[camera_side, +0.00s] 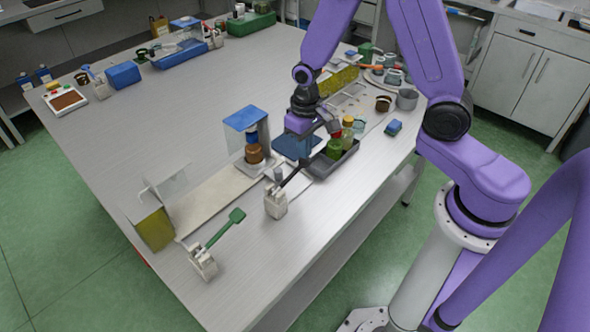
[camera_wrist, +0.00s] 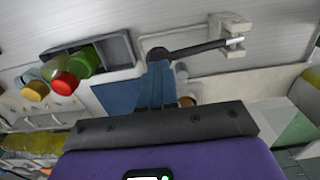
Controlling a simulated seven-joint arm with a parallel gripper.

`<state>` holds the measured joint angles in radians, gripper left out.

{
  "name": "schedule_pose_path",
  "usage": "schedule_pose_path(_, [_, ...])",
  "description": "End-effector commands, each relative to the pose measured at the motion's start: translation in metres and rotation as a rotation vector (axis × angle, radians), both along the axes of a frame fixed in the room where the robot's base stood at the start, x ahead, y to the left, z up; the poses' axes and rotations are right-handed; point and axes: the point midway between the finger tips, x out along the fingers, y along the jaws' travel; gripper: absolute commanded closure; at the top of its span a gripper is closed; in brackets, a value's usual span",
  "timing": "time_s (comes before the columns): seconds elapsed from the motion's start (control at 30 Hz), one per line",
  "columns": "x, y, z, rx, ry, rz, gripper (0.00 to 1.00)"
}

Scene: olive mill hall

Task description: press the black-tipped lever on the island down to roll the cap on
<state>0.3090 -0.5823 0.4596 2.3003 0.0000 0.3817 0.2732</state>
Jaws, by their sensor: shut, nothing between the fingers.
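The black-tipped lever (camera_side: 291,179) rises slantwise from a small white base (camera_side: 276,204) near the front edge of the island (camera_side: 325,215). In the wrist view the lever (camera_wrist: 195,47) runs left from its white base (camera_wrist: 231,40), with its black tip (camera_wrist: 156,54) just beyond my fingers. My gripper (camera_wrist: 159,68) is shut and empty, close to that tip; I cannot tell whether they touch. In the side view my gripper hides part of the far end of the lever. A brown jar with a blue top (camera_side: 253,152) stands under a blue-roofed frame (camera_side: 241,118).
A second lever, green-tipped (camera_side: 225,228), stands front left. A grey tray (camera_side: 345,163) with green, red and yellow-topped jars sits right of my gripper. A blue panel (camera_side: 290,148) lies beside the gripper. A pale strip (camera_side: 210,203) runs left. The island's middle left is clear.

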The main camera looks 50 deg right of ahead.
Motion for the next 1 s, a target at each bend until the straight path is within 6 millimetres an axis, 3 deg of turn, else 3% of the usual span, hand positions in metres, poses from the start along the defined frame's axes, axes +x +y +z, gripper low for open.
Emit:
schedule_pose_path(0.47, [0.000, 0.000, -0.001, 0.000, 0.000, 0.000, 1.00])
schedule_pose_path(1.0, [-0.001, 0.000, -0.027, -0.001, 0.002, 0.000, 1.00])
